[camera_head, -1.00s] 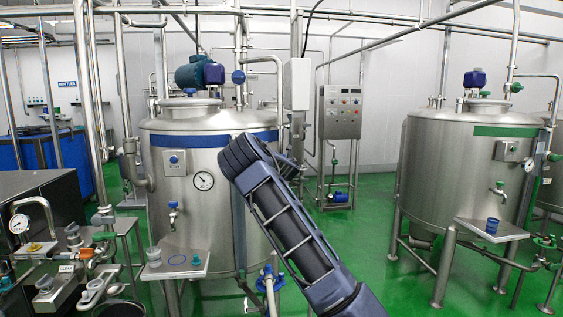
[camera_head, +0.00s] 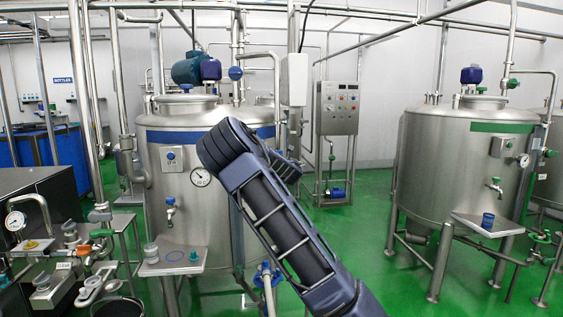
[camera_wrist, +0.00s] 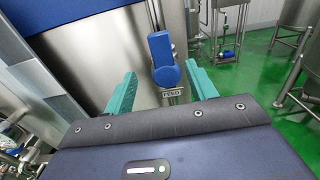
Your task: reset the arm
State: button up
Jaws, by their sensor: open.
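My gripper shows in the wrist view (camera_wrist: 160,92) with two teal fingers spread wide apart. It is open, and nothing is seen held between the fingers. Beyond them in the wrist view is a blue rounded part (camera_wrist: 163,62) with a label reading FEED below it, in front of a steel surface. In the head view my dark blue arm rises from the lower right and bends in front of the blue-banded steel tank (camera_head: 200,235). My gripper is hidden behind the arm there.
A control cabinet (camera_head: 338,108) stands behind. Pipes and valves crowd the lower left. Green floor (camera_head: 375,275) lies open between the tanks.

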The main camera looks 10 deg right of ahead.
jog(key=s+d+f+m+g+h, duration=0.2)
jog(key=d+m, duration=0.3)
jog(key=s+d+f+m+g+h, duration=0.1)
jog(key=s+d+f+m, duration=0.25)
jog(key=d, duration=0.25)
jog(key=s+d+f+m+g, duration=0.2)
jog(key=s+d+m+g, duration=0.25)
jog(key=s+m, duration=0.6)
jog(key=s+a+r+m+g+y, duration=0.1)
jog(key=s+m, duration=0.4)
jog(key=s, duration=0.9)
jog(key=s+a+r+m+g+y, duration=0.1)
jog(key=s+m, duration=0.5)
jog(key=s, duration=0.9)
jog(key=s+a+r+m+g+y, duration=0.1)
jog(key=s+a+m+g, duration=0.3)
jog(key=s, duration=1.1)
jog(key=shift+s+a+r+m, duration=0.25)
jog(key=shift+a+r+m, duration=0.4)
jog(key=shift+a+m, duration=0.5)
